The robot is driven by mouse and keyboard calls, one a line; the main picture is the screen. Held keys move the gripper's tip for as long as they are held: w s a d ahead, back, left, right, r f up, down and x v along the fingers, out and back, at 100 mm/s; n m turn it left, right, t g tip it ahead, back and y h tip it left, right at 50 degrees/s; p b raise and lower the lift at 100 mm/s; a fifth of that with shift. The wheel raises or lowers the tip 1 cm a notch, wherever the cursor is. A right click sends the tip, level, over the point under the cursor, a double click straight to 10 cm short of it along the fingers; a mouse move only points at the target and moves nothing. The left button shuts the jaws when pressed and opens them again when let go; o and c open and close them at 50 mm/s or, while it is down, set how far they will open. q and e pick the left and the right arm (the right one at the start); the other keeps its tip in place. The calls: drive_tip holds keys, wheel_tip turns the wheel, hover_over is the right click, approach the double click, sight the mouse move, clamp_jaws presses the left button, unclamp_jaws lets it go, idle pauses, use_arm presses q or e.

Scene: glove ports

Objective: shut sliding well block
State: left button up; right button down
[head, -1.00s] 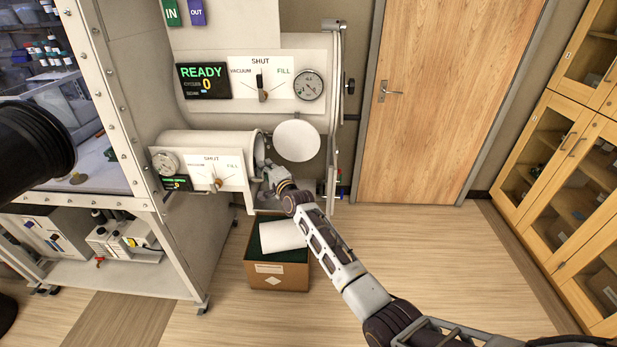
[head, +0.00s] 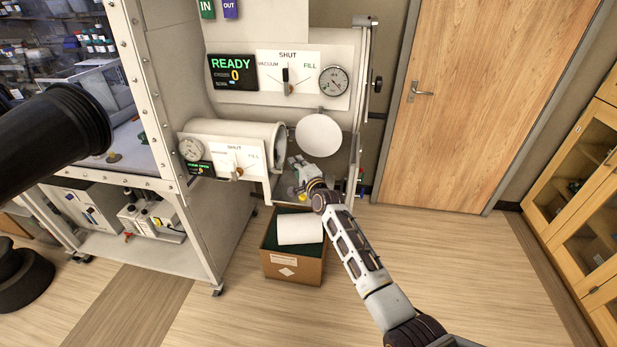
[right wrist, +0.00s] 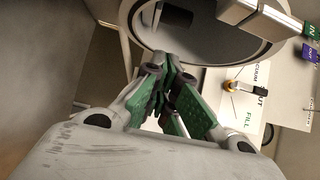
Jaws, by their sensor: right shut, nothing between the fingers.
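I cannot make out a sliding well block in either view. My right gripper (head: 296,163) is shut and empty. In the head view it is just right of the small chamber's open mouth (head: 279,150) and below the round white door (head: 318,135), which stands open. In the right wrist view, the shut green-padded fingers (right wrist: 163,85) point towards a round metal rim (right wrist: 270,50) with a dark hollow. I cannot tell whether they touch anything. The small chamber's panel (head: 228,156) has a SHUT, VACUUM and FILL dial. The chamber's inside is mostly hidden. My left gripper is out of view.
A cardboard box (head: 292,267) with a white roll (head: 300,229) stands on the floor under my right arm. A larger chamber's panel (head: 290,80) reads READY. A black ribbed cylinder (head: 60,140) juts in at left. The floor at right is clear before the wooden door (head: 450,110).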

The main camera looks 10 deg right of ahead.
drive_tip(key=v, duration=0.9)
idle(0.5)
drive_tip(key=shift+r, duration=0.1)
idle(0.3)
